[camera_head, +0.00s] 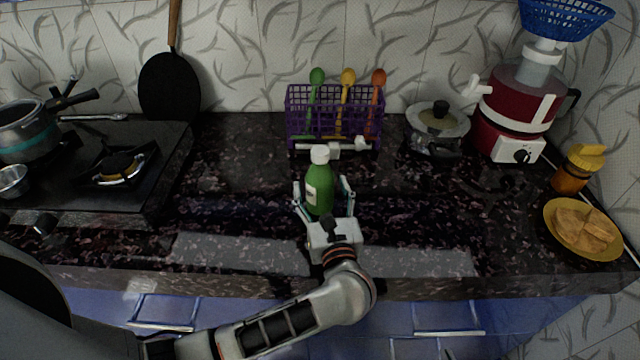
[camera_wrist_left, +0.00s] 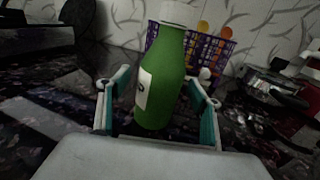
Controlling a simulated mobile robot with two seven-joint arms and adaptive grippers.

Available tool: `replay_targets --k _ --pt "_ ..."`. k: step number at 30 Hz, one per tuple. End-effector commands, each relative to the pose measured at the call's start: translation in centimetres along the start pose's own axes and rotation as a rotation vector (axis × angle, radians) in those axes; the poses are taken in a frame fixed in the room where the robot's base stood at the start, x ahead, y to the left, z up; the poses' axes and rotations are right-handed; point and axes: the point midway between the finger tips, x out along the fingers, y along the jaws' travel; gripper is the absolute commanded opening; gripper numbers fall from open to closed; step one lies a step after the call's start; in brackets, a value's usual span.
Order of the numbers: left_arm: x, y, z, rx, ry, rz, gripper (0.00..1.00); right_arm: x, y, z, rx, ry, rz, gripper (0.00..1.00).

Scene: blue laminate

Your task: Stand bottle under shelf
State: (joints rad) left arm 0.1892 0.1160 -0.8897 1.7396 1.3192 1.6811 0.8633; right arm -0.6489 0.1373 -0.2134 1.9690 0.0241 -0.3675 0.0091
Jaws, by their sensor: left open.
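A green bottle (camera_head: 320,186) with a white cap and a pale label stands upright on the dark speckled counter (camera_head: 240,200), near the middle. My left gripper (camera_head: 322,192) is open, with one finger on each side of the bottle. In the left wrist view the bottle (camera_wrist_left: 162,88) fills the space between the open fingers (camera_wrist_left: 155,92), with a visible gap at least on the left. Its base is partly hidden by the gripper. I cannot make out a shelf for certain in either view. My right gripper is not in view.
A purple rack (camera_head: 300,117) with colored spoons stands behind the bottle, a white bar at its front. A lidded pot (camera_head: 437,125), red food processor (camera_head: 515,110), orange jar (camera_head: 578,168) and yellow plate (camera_head: 560,245) are right. A stove (camera_head: 95,195) is left.

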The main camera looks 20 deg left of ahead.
Motion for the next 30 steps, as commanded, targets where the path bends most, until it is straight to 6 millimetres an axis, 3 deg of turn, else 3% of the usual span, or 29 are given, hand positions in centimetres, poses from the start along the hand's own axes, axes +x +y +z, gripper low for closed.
replay_targets --k 4,5,10,12,23,30 --pt "0.0 0.0 0.0 0.0 0.0 0.0 0.64 0.0 0.0 0.2 -0.001 -0.004 0.0 0.0" --pt "0.0 0.0 0.0 0.0 0.0 0.0 0.59 0.0 0.0 0.3 -0.001 -0.005 0.0 0.0" --pt "0.0 0.0 0.0 0.0 0.0 0.0 0.15 0.1 0.0 0.6 -0.002 -0.011 -0.001 0.0" --pt "0.0 0.0 0.1 -0.001 -0.003 -0.001 0.06 0.1 0.0 0.7 -0.002 -0.012 -0.001 0.0" --pt "0.0 0.0 0.7 -0.002 -0.003 -0.001 0.06 -0.1 0.1 0.4 -0.003 -0.012 0.0 0.0" --pt "-0.1 0.0 3.1 -0.001 -0.003 -0.001 0.06 -1.1 0.7 -0.7 -0.005 -0.018 0.006 0.0"
